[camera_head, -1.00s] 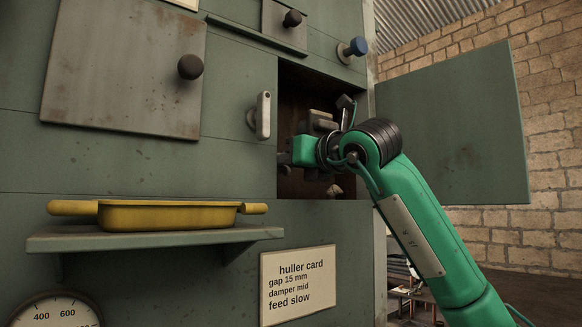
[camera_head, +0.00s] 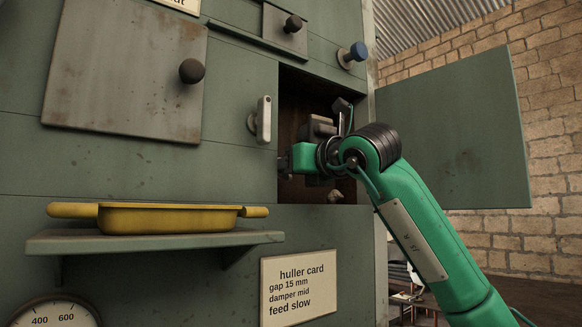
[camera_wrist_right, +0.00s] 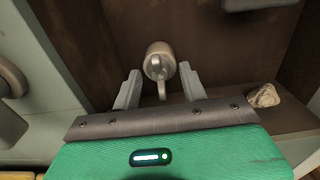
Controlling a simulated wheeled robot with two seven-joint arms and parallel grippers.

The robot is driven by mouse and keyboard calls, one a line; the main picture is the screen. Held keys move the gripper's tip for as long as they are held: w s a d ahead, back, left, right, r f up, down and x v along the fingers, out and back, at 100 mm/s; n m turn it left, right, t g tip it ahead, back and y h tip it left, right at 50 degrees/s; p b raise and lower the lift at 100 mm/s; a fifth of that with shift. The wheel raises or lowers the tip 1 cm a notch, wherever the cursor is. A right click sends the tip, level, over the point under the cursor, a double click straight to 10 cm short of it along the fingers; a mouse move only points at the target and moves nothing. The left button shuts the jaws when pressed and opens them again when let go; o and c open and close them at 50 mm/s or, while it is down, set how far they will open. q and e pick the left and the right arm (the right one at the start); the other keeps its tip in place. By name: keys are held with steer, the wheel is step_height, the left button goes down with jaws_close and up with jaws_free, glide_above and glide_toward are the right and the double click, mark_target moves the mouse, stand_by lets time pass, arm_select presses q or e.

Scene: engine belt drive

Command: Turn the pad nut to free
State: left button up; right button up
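In the right wrist view, a rounded metal nut (camera_wrist_right: 158,62) with a thin wing or tab hanging below it sticks out from the brown back wall of the compartment. I take it to be the pad nut. My right gripper (camera_wrist_right: 159,88) is open, with one finger on each side of the tab and visible gaps to it. In the head view, my right gripper (camera_head: 284,163) reaches into the open compartment from the right. Its fingertips are small and dark there, and I cannot make out the nut. My left gripper is in neither view.
The compartment door (camera_head: 452,125) stands open at the right. A grey block (camera_head: 318,128) sits inside above my gripper. A pale stone-like lump (camera_wrist_right: 264,96) lies on the compartment floor. A white handle (camera_head: 263,120) is beside the opening. A yellow tray (camera_head: 165,218) sits on a shelf.

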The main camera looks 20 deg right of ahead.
steer(key=b+v, duration=0.6)
steer(key=v, duration=0.8)
steer(key=shift+w, duration=0.15)
steer(key=shift+c, duration=0.4)
